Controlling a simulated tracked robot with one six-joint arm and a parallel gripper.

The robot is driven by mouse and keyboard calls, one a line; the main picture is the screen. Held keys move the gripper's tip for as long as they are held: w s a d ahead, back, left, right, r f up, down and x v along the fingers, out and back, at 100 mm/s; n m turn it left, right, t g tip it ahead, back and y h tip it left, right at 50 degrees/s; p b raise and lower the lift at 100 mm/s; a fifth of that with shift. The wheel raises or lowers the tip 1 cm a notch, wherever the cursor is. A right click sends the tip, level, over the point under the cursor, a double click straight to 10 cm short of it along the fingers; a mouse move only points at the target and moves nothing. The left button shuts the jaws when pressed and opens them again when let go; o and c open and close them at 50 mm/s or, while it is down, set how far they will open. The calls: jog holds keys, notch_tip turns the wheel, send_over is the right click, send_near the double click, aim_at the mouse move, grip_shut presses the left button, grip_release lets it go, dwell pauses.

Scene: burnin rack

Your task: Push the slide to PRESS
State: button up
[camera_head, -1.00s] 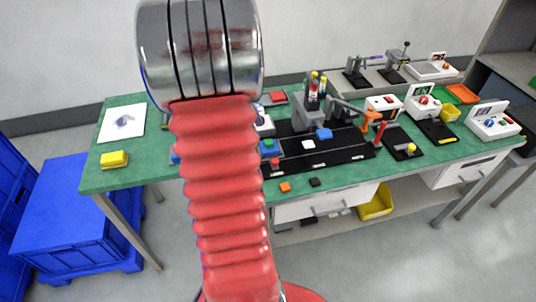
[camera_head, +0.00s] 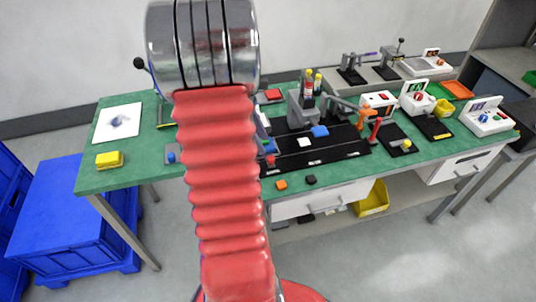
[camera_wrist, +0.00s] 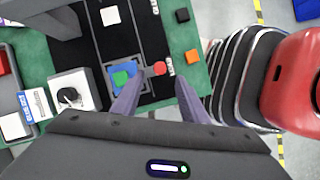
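The slide looks like a blue block (camera_wrist: 121,78) with a green piece on top and a short grey arm ending in a red knob (camera_wrist: 159,68). My gripper (camera_wrist: 158,84) is open. Its two grey-purple fingers stand either side of the line to the red knob, which lies just beyond the fingertips; contact cannot be told. The small track labels are unreadable.
A white box with a black dial (camera_wrist: 68,95) stands left of the slide in the wrist view. Orange (camera_wrist: 192,56) and black (camera_wrist: 182,15) blocks lie to its right. In the head view, a grey press-like fixture (camera_head: 300,110) stands behind the black track (camera_head: 335,152).

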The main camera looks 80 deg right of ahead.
aim_at(271, 158)
jog(key=x, duration=0.7)
grip_shut()
dwell(0.4)
